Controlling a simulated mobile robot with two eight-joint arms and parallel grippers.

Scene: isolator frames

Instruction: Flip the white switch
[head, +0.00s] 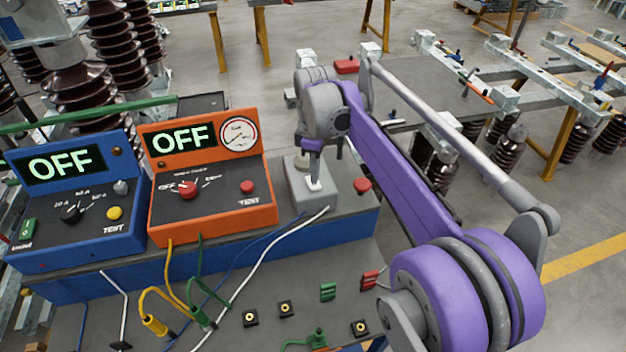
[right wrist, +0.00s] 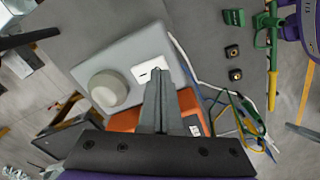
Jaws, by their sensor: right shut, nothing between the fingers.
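The white switch (head: 314,185) sits on the sloping face of a small grey box (head: 325,203), right of the orange unit. In the right wrist view the switch is a white plate (right wrist: 143,74) with a small dark slot, on the grey box (right wrist: 130,48). My right gripper (head: 315,178) points down at the switch with its fingers together and empty. In the right wrist view its fingertips (right wrist: 158,76) overlap the plate's edge. I cannot tell whether they touch it. The fingers partly hide the switch. My left gripper is not in view.
The orange unit (head: 212,215) and the blue unit (head: 75,220) both read OFF. A red button (head: 362,185) is right of the grey box. Cables and sockets cover the panel in front. Brown insulators (head: 85,85) stand behind at left.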

